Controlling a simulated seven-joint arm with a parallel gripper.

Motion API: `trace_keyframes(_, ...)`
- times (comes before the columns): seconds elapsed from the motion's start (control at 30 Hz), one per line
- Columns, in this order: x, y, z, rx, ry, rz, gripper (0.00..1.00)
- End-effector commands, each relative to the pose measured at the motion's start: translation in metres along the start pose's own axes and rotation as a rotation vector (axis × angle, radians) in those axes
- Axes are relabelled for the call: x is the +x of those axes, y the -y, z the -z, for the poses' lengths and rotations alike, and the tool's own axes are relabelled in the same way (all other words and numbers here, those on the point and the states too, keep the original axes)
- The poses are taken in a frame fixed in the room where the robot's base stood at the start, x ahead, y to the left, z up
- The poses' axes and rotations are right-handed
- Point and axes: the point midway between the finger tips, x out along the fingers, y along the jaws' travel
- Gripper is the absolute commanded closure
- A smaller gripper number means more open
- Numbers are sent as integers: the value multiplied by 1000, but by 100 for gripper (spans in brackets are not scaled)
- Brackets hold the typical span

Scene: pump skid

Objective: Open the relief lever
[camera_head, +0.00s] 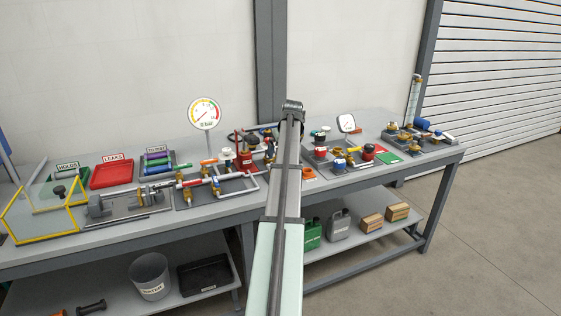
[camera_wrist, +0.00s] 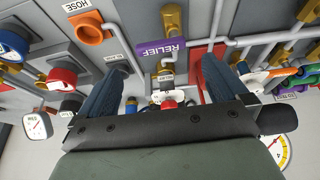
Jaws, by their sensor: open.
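A purple piece marked RELIEF (camera_wrist: 161,50) shows in the wrist view, between and beyond my fingers. I cannot tell whether it is the lever itself or only its label. Brass fittings (camera_wrist: 174,20) stand beside it, and a small white part with a red top (camera_wrist: 167,101) sits below it in the picture. My gripper (camera_wrist: 165,72) is open, with its two dark blue fingers apart on either side of this group. Nothing shows held between them. In the head view my own arm hides the relief area and my gripper.
An orange HOSE port (camera_wrist: 88,28) and red and blue valve knobs (camera_wrist: 62,78) crowd the left of the wrist view. Grey pipes run across the panel. In the head view, a large gauge (camera_head: 205,112), a red LEAKS tray (camera_head: 111,174) and valve assemblies line the bench.

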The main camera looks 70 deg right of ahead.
Motion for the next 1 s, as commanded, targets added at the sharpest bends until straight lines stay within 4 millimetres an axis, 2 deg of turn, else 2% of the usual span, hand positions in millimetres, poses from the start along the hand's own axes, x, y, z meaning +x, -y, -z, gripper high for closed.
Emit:
trace_keyframes(0.03,11,0,0,0,3,1,0)
trace_keyframes(0.2,37,0,0,-1,2,1,0)
trace_keyframes(0.4,57,1,0,-1,1,0,0)
trace_keyframes(0.6,65,1,0,-1,0,0,0)
trace_keyframes(0.87,65,1,0,-1,0,-1,0)
trace_keyframes(1.0,65,1,0,-1,0,-1,13)
